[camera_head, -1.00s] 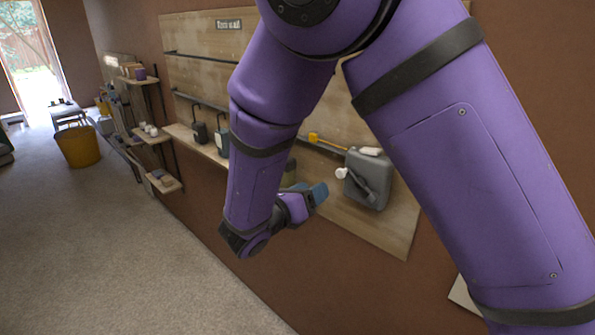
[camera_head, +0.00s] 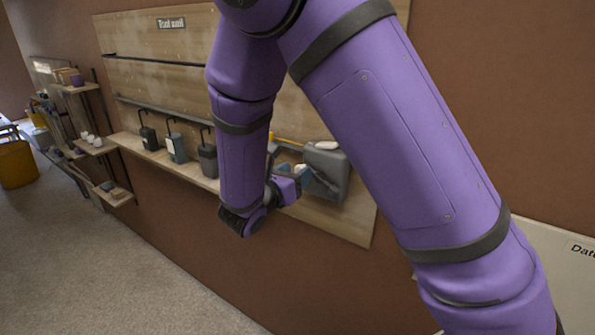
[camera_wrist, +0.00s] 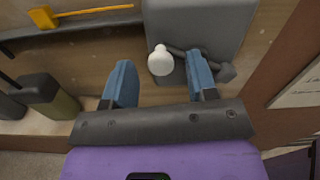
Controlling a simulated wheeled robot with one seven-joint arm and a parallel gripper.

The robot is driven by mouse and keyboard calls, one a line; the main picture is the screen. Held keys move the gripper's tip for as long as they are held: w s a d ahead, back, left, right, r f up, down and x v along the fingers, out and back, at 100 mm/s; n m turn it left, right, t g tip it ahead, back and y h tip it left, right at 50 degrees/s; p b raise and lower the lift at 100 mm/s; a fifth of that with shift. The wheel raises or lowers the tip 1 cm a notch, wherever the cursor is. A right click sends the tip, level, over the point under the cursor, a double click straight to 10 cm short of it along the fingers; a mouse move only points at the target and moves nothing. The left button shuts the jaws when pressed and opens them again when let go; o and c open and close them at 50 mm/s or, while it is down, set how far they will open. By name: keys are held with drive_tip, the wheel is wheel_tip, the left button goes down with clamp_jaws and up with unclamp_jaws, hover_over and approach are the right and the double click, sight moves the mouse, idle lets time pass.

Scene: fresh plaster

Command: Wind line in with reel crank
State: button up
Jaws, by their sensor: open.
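The reel is a grey box (camera_head: 333,163) on the wooden wall board, and it fills the top of the wrist view (camera_wrist: 195,22). Its crank is a dark arm (camera_wrist: 217,69) with a round white knob (camera_wrist: 161,61) at its left end. My gripper (camera_wrist: 160,82) is open, with blue fingers on either side of the knob in the picture. The right finger overlaps part of the crank arm. I cannot tell whether either finger touches the crank. In the head view my gripper (camera_head: 313,183) is in front of the box's lower left. No line is clearly visible.
A yellow-handled tool (camera_wrist: 85,13) lies on a dark rail left of the box. Several dark containers with upright spouts (camera_head: 176,145) stand on the ledge further left. Shelves (camera_head: 88,143) hold small items. The carpet (camera_head: 110,270) below is clear.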

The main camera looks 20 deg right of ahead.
drive_tip(key=shift+x, duration=0.9)
drive_tip(key=c, duration=0.9)
drive_tip(key=shift+c, duration=0.2)
drive_tip(key=shift+f+n, duration=0.1)
drive_tip(key=shift+n, duration=0.2)
